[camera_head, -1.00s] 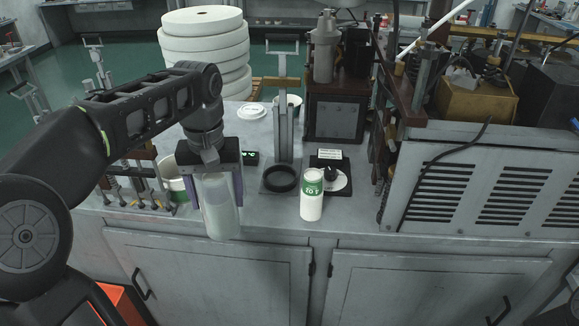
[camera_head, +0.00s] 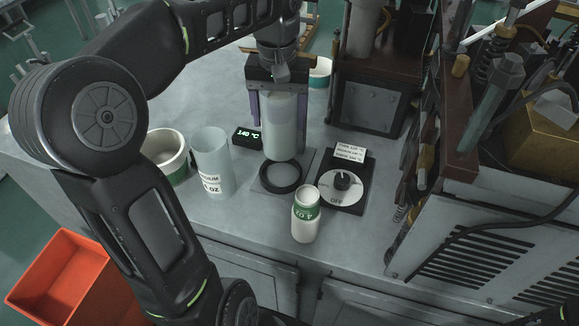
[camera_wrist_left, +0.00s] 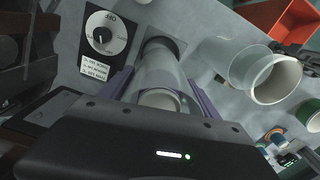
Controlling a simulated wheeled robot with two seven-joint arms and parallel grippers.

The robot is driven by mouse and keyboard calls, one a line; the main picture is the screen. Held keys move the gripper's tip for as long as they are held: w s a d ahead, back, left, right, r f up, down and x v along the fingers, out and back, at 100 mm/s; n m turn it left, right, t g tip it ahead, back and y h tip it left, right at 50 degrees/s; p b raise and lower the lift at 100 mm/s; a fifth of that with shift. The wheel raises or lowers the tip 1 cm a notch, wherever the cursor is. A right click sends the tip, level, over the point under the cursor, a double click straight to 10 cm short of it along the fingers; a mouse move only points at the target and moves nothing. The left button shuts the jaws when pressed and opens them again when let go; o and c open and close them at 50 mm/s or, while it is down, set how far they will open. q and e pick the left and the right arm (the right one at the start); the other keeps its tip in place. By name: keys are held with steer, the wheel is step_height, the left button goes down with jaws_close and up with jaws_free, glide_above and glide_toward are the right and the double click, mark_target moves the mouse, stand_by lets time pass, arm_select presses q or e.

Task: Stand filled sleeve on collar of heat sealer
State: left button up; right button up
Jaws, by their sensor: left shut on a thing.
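My left gripper (camera_head: 279,108) is shut on a translucent sleeve (camera_head: 280,138), upright, with paler stuff showing inside. The sleeve also shows between the fingers in the left wrist view (camera_wrist_left: 160,72). The heat sealer's collar is a black ring (camera_head: 280,190) on a grey plate (camera_head: 313,160). The sleeve's lower end overlaps the ring's far rim in the head view. The ring's inside shows below it, so the sleeve appears to hang above; the gap is hard to judge. My right gripper is not in view.
A clear labelled cup (camera_head: 212,165) stands left of the collar, beside a white and green tub (camera_head: 165,155). A white bottle with a green band (camera_head: 305,220) stands right in front of the collar. Machines crowd the right; an orange bin (camera_head: 60,275) is lower left.

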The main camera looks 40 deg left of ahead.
mark_target(280, 150)
arm_select(q)
steer(key=shift+s, duration=0.1)
step_height(280, 150, down, 3)
steer(key=b, duration=0.2)
steer(key=shift+r+b, duration=0.2)
steer(key=shift+b, duration=0.15)
step_height(280, 150, down, 3)
steer(key=shift+f, duration=0.25)
step_height(280, 150, down, 4)
steer(key=shift+r+p, duration=0.2)
steer(key=shift+p, duration=0.1)
steer(key=shift+f, duration=0.1)
steer(key=shift+f, duration=0.1)
